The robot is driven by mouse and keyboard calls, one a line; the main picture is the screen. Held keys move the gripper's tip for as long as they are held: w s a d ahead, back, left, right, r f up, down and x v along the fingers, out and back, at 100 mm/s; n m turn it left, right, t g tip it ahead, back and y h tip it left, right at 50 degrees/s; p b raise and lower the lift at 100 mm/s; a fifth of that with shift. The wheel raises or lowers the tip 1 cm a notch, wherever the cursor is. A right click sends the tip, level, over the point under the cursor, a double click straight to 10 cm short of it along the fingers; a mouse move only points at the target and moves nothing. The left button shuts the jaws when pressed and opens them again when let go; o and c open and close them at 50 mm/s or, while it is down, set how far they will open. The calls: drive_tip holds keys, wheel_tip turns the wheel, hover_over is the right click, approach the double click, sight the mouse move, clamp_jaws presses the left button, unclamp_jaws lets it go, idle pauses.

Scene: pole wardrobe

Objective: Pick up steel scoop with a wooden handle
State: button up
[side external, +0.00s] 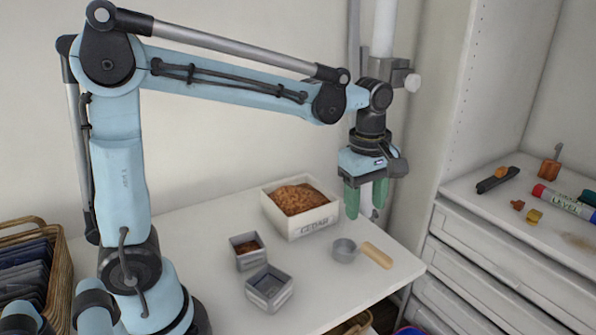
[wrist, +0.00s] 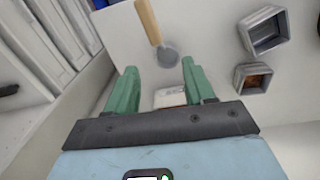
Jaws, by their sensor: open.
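The steel scoop (side external: 344,250) with a wooden handle (side external: 377,255) lies on the white table near its right edge. Its handle points right in the side view. In the wrist view the scoop's bowl (wrist: 168,57) shows beyond the fingertips, with the handle (wrist: 149,21) running up to the top edge. My gripper (side external: 367,212) has green fingers and is open and empty. It hangs above the table, above and behind the scoop in the side view. In the wrist view my gripper (wrist: 161,76) has its two fingers spread apart, with the scoop clear of both.
A white box labelled CEDAR (side external: 299,226), filled with brown chips, stands close to the left of my gripper. Two small grey metal containers (side external: 247,255) (side external: 269,291) stand further left. A shelf unit (side external: 500,275) with drawers stands right of the table, small items on top.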

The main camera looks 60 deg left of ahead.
sight(369, 245)
drive_tip(key=shift+w+d+f+n+g, duration=0.2)
drive_tip(key=shift+w+f+n+g, duration=0.1)
drive_tip(key=shift+w+n, duration=0.4)
drive_tip(key=shift+s+f+n, duration=0.1)
drive_tip(key=shift+f+n, duration=0.1)
drive_tip(key=shift+n, duration=0.1)
wheel_tip(369, 245, down, 7)
drive_tip(key=shift+r, duration=0.2)
drive_tip(key=shift+d+f, duration=0.2)
drive_tip(key=shift+f, duration=1.1)
drive_tip(key=shift+d+f, duration=0.2)
drive_tip(key=shift+f, duration=1.05)
clamp_jaws()
